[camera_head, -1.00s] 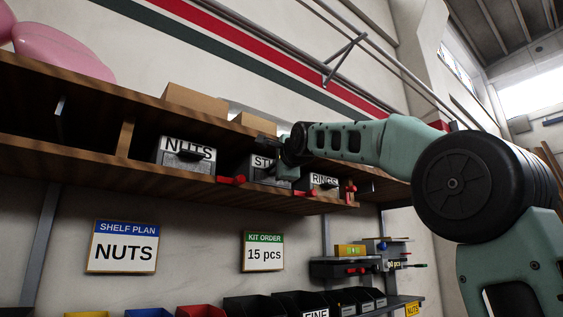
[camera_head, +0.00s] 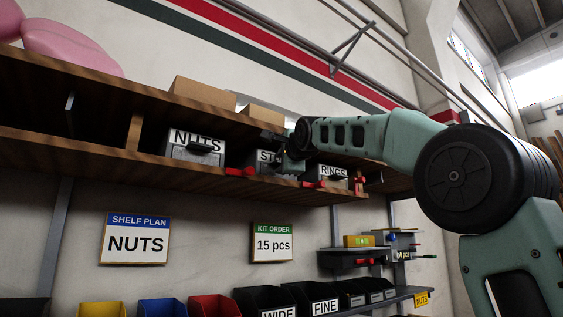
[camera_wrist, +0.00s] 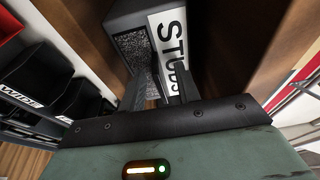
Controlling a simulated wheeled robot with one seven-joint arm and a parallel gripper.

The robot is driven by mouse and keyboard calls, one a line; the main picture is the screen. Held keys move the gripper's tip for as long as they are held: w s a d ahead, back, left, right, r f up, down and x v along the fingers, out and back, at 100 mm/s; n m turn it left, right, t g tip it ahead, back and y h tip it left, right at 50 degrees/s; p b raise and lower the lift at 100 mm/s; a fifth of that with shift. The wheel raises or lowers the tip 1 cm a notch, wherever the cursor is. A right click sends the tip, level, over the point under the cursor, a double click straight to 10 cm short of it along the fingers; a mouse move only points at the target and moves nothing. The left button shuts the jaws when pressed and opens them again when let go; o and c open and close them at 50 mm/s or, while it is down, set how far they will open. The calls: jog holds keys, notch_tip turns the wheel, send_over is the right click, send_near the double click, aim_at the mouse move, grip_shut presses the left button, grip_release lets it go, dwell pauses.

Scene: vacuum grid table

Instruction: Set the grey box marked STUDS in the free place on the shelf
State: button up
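The grey STUDS box (camera_head: 267,158) is in the shelf (camera_head: 95,150), between the grey NUTS box (camera_head: 195,147) and the grey RINGS box (camera_head: 329,174). My gripper (camera_head: 287,163) is right at its front and hides the right part of its label. In the wrist view the STUDS box (camera_wrist: 128,13) shows its dark speckled front and white label. My gripper (camera_wrist: 160,88) has its dark fingers at the box's handle, one on each side. Whether they press on the handle is not clear.
Red clips (camera_head: 240,172) sit along the shelf's front edge. Cardboard boxes (camera_head: 203,93) stand on the upper board. A SHELF PLAN sign (camera_head: 136,239) reading NUTS and a KIT ORDER sign (camera_head: 272,243) hang below. Coloured bins (camera_head: 212,307) stand lower down.

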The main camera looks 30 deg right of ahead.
jog(key=b+v, duration=0.7)
jog(key=v, duration=1)
jog(key=shift+s, duration=0.2)
